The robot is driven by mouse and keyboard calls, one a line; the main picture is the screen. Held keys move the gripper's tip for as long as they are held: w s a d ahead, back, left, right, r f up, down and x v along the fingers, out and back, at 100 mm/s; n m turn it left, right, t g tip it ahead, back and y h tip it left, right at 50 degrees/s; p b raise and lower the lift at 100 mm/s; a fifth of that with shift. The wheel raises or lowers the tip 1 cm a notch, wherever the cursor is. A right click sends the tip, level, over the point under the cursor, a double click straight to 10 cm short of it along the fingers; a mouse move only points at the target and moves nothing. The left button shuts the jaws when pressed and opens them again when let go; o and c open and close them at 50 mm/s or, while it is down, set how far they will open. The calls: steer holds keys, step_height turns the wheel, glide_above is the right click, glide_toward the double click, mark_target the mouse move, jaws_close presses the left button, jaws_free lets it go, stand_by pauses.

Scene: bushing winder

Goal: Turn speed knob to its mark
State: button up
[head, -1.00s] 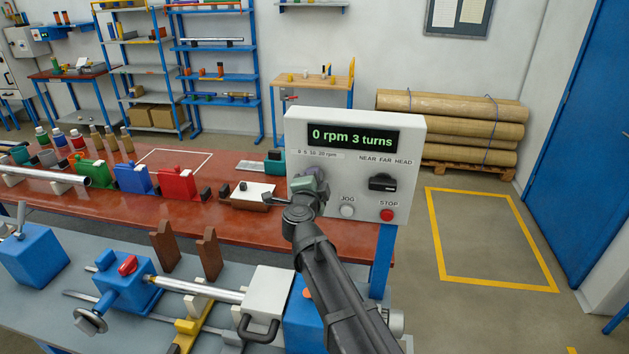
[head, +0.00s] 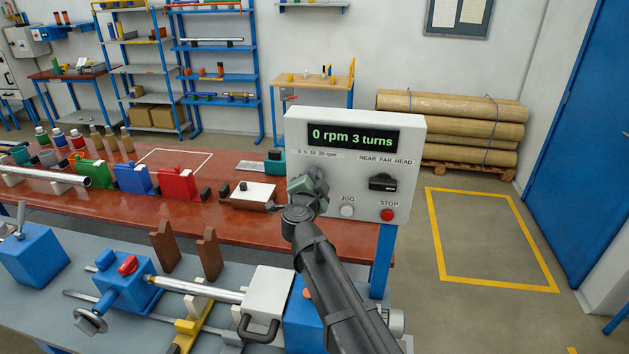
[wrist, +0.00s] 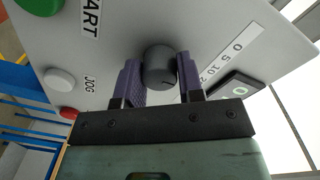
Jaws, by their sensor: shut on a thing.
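The speed knob (wrist: 159,66) is a dark round knob on the white control panel (head: 410,135). In the wrist view it sits between the two purple fingers of my gripper (wrist: 160,82), which is shut on it. A thin mark line shows on the knob's near face. In the head view my gripper (head: 306,184) covers the knob. The display (head: 352,138) reads 0 rpm 3 turns.
The panel also carries a black near/far head switch (head: 383,182), a white jog button (head: 347,211) and a red stop button (head: 387,215) close to my gripper. A red-brown bench (head: 340,236) runs below and left. The floor at right is clear.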

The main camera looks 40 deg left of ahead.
steer(key=o, duration=0.9)
steer(key=v, duration=1.1)
